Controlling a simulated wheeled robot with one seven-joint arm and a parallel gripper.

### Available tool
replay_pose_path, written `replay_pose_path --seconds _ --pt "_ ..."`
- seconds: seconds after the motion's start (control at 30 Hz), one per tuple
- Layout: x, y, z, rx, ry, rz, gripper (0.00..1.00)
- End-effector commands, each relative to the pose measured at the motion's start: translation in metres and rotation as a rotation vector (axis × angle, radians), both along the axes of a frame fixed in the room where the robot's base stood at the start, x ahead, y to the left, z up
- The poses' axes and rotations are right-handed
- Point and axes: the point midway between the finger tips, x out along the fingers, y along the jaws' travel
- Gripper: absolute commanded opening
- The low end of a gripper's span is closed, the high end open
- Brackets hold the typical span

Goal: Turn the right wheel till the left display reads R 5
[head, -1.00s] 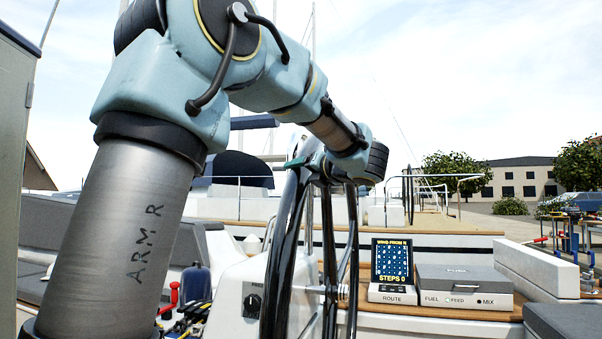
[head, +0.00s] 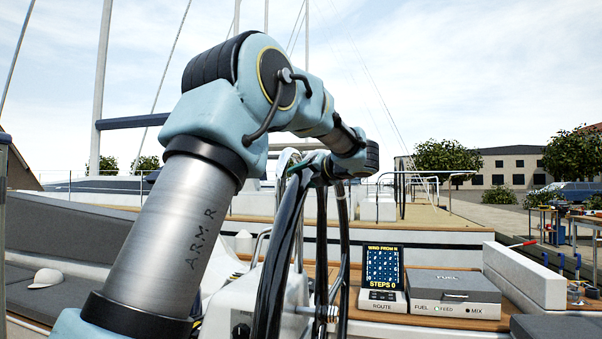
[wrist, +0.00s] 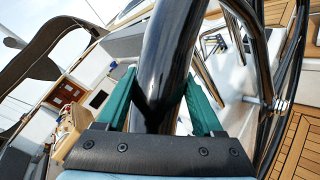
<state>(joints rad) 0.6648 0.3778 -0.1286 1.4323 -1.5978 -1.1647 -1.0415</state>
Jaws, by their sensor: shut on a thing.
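The black-rimmed wheel (head: 276,262) stands upright in the lower middle of the head view, partly behind my arm. My gripper (head: 303,168) is at the top of its rim. In the wrist view the green fingers of my gripper (wrist: 160,100) lie on both sides of the thick black rim (wrist: 165,50), shut on it. Spokes and a shiny hub fitting show to the right in the wrist view. I cannot make out a left display with a rudder reading in either current view.
A route screen (head: 383,268) reads "WIND FROM N" and "STEPS 0". Beside it is a grey-lidded fuel box (head: 452,284). A white cap (head: 48,282) lies on the grey seat at left. Tool-laden tables stand on the quay at right.

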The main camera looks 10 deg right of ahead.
Motion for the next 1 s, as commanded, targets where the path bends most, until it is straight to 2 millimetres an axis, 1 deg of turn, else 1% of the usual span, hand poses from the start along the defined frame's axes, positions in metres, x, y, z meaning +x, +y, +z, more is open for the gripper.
replay_pose_path --seconds 0.03,0.43,0.47,0.6,0.67,0.7,0.9,1.0 --pt "0.002 0.0008 0.0083 -0.003 0.001 0.003 0.0" --pt "0.0037 -0.0002 0.0079 0.001 0.008 0.002 0.0" --pt "0.0037 -0.0002 0.0079 0.001 0.008 0.002 0.7" --pt "0.0036 -0.0006 0.0074 0.003 0.01 0.001 0.85" --pt "0.0035 -0.0008 0.0069 0.002 0.01 0.001 0.92" --pt "0.0034 -0.001 0.0066 0.003 0.011 0.0 0.94" --pt "0.0032 -0.0017 0.0056 0.004 0.013 -0.001 0.94" --pt "-0.0004 -0.0036 0.0052 0.004 0.012 -0.002 0.94"
